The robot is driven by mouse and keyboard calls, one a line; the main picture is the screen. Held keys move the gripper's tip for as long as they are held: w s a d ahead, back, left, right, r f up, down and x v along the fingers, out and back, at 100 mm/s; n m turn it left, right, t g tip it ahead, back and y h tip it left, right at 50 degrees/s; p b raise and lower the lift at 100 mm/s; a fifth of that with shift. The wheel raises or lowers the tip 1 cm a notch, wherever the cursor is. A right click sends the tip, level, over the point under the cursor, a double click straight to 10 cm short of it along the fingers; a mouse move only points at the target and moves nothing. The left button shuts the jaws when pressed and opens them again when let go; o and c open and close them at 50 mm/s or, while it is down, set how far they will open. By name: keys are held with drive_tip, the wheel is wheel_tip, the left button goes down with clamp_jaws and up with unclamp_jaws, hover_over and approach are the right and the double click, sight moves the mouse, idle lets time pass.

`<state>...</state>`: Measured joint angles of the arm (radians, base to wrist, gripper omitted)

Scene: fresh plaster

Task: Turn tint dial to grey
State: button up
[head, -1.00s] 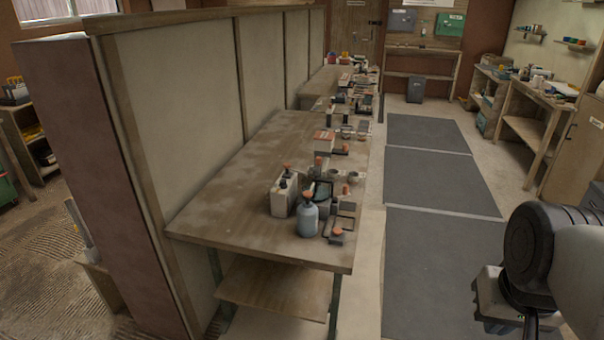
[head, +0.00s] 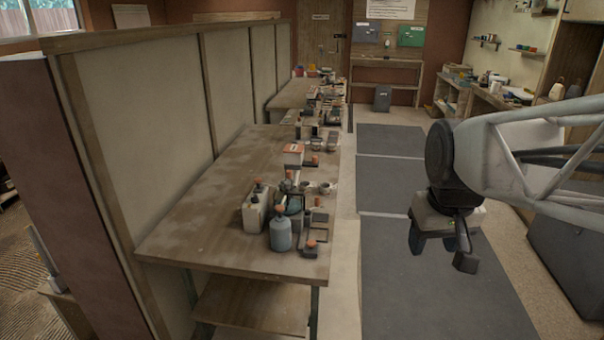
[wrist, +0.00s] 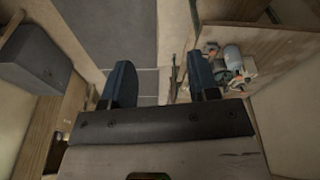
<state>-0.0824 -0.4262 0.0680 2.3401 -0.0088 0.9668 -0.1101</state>
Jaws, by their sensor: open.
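I cannot make out a tint dial in either view; anything that small among the clutter on the bench is too small to tell. The wooden bench (head: 205,215) runs along the partition and carries bottles, cups and small dark items near its right edge. My gripper (head: 433,247) hangs over the dark floor mats, to the right of the bench and apart from it. Its two blue fingers are spread with nothing between them, as the wrist view also shows (wrist: 161,72).
A grey-blue bottle (head: 281,236) with an orange cap and a pale canister (head: 255,212) stand at the bench's near end. The tall partition (head: 130,130) closes off its left side. Dark mats (head: 400,270) cover a clear aisle. A grey cabinet (head: 570,265) stands at right.

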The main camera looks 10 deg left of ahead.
drive_tip(key=w+a+r+n, duration=0.1)
drive_tip(key=w+a+n, duration=0.1)
drive_tip(key=w+a, duration=0.35)
drive_tip(key=w+a+r+n, duration=0.1)
drive_tip(key=w+a, duration=0.1)
drive_tip(key=w, duration=0.6)
drive_tip(key=n+g, duration=0.2)
drive_tip(key=n, duration=0.7)
hover_over(254, 195)
drive_tip(key=f, duration=1.7)
drive_tip(key=shift+s+d+f, duration=0.2)
drive_tip(key=shift+d+f, duration=0.2)
drive_tip(key=shift+w+a+f, duration=0.1)
drive_tip(key=shift+a+f, duration=0.1)
drive_tip(key=shift+a, duration=0.1)
drive_tip(key=shift+f, duration=0.1)
drive_tip(key=shift+f, duration=3.8)
drive_tip(key=c, duration=0.9)
